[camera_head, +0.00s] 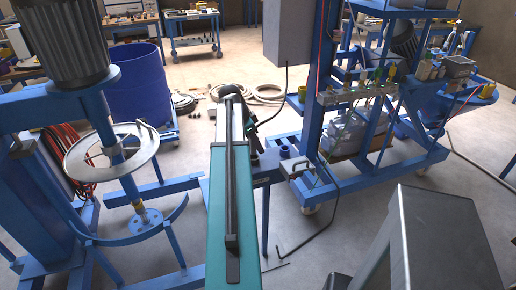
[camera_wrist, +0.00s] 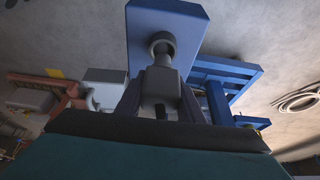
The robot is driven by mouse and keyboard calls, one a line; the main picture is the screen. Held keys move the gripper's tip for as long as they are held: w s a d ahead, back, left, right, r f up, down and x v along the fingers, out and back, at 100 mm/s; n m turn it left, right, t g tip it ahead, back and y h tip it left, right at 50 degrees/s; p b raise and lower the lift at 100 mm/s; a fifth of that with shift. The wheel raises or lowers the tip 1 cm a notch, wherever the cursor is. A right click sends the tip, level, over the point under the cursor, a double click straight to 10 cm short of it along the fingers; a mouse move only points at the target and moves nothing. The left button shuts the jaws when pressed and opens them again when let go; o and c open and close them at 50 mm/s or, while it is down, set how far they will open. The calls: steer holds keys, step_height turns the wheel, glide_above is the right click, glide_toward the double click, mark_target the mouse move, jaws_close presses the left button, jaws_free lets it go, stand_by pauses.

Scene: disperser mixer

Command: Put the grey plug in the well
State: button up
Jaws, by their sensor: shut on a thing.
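My gripper (camera_wrist: 160,98) shows in the wrist view, with its two dark fingers on either side of a grey plug (camera_wrist: 160,85). It is shut on the plug. The plug's narrow end points at a dark grey round well (camera_wrist: 162,40) on a blue plate (camera_wrist: 180,14). The plug's end overlaps the well's near edge in this view; I cannot tell whether it is inside, touching or just short of it. In the head view my teal arm hides most of the gripper and the plug, and the blue plate (camera_head: 268,174) shows just right of the arm.
A blue cup-like part (camera_head: 286,152) and a grey box-like part (camera_head: 295,168) sit right of the plate. A blue frame with bottles and fittings (camera_head: 370,90) stands further right. A mixer with a round steel ring (camera_head: 82,160) and a blue drum (camera_head: 133,88) stand left. Hoses lie behind.

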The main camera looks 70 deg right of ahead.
steer(key=shift+f+p, duration=0.7)
steer(key=shift+f, duration=1.05)
steer(key=shift+f, duration=0.1)
steer(key=o, duration=1.3)
steer(key=shift+c, duration=0.2)
steer(key=shift+w+r, duration=0.1)
steer(key=shift+r, duration=0.1)
steer(key=b+v, duration=0.2)
steer(key=v, duration=0.9)
steer(key=shift+a+r, duration=0.2)
steer(key=shift+r, duration=0.2)
